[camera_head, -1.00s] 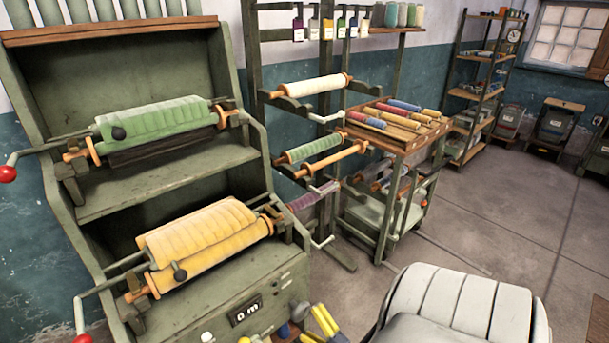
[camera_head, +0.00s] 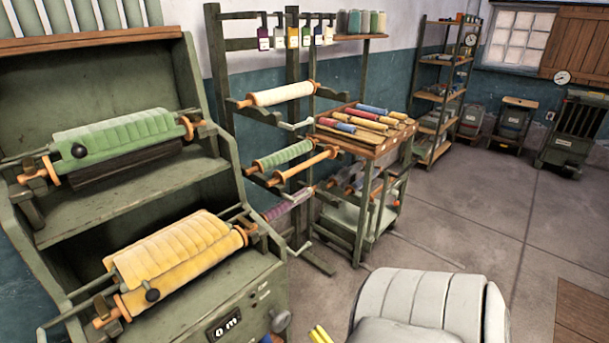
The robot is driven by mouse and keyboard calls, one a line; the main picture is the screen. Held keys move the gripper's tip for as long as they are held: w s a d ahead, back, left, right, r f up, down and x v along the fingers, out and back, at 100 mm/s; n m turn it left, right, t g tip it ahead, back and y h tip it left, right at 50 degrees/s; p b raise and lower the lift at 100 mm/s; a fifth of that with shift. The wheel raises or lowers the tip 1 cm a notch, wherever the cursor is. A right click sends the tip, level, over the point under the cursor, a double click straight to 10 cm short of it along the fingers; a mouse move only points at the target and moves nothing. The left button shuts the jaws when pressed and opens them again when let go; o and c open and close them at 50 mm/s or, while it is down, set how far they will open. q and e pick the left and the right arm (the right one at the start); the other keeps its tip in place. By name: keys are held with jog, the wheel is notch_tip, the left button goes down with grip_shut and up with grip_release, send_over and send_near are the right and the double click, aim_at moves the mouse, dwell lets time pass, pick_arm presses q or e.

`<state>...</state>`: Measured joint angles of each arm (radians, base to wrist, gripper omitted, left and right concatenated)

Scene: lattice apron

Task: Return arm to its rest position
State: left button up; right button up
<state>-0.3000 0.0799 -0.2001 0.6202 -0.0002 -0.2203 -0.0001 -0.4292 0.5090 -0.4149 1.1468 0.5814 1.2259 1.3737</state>
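Neither of my grippers shows in the head view, and no arm of mine can be made out. A green machine frame (camera_head: 70,228) on the left holds a green padded roller (camera_head: 118,140) on its upper shelf. A yellow padded roller (camera_head: 180,250) sits on the lower level, above a dial panel marked "0 m" (camera_head: 224,324). Small yellow pieces (camera_head: 320,335) are cut off by the bottom edge, and I cannot tell what they belong to.
A rack with a cream roll (camera_head: 282,95) stands behind the machine. Beside it, a wooden tray (camera_head: 345,141) holds several coloured rolls. A pale ribbed seat-like thing (camera_head: 430,295) is at bottom centre. A shelf unit (camera_head: 440,95) stands at the back. The floor (camera_head: 480,210) at right is open.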

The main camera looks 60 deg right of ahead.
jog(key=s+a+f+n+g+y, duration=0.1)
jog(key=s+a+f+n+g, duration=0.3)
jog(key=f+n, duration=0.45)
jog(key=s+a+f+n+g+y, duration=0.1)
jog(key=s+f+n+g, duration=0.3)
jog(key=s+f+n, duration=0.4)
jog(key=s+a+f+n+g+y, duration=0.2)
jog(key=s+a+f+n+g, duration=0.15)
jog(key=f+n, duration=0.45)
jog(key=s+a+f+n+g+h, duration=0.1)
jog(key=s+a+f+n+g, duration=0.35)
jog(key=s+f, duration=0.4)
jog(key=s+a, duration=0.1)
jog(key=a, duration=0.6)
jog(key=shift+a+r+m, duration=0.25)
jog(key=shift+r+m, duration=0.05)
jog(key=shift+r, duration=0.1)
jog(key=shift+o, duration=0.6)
